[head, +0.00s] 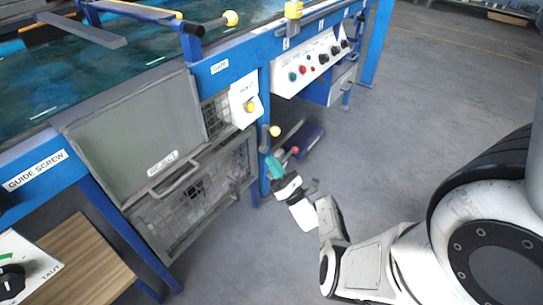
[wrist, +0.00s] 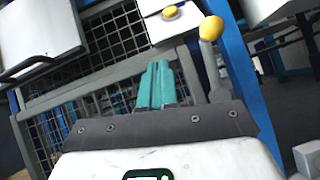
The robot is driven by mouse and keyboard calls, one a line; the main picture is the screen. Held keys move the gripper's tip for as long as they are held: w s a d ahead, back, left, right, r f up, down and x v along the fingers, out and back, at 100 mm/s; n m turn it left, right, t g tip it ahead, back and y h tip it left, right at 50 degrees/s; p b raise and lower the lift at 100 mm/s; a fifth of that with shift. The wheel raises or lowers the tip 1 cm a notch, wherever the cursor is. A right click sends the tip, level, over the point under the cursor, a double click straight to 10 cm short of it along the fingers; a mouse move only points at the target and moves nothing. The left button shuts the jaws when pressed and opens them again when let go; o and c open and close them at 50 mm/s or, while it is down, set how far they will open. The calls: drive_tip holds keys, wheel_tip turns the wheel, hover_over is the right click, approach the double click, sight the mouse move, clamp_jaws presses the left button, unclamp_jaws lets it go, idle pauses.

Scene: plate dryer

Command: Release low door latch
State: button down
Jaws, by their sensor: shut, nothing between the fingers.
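The low door latch is a grey lever with a yellow ball knob (head: 275,131), on the blue post at the right edge of the mesh door (head: 195,195). In the wrist view the latch knob (wrist: 210,28) stands up and to the right of the fingertips. My gripper (head: 271,162) has teal fingers, shut and empty, just below the knob in the head view. In the wrist view the shut fingers (wrist: 157,68) point at the mesh door (wrist: 70,135) and its grey frame. I cannot tell whether they touch anything.
A second yellow knob (head: 250,106) sits on a white plate above. A grey REJECT panel (head: 135,125) with a handle hangs at the left. A control panel (head: 312,62) is to the right. Low objects with a red knob (head: 295,150) lie behind my gripper. Open floor (head: 400,130) spreads right.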

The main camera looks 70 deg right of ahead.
drive_tip(key=s+a+f+p, duration=0.1)
drive_tip(key=s+a+f, duration=0.1)
drive_tip(key=s+a, duration=0.2)
drive_tip(key=shift+a, duration=0.55)
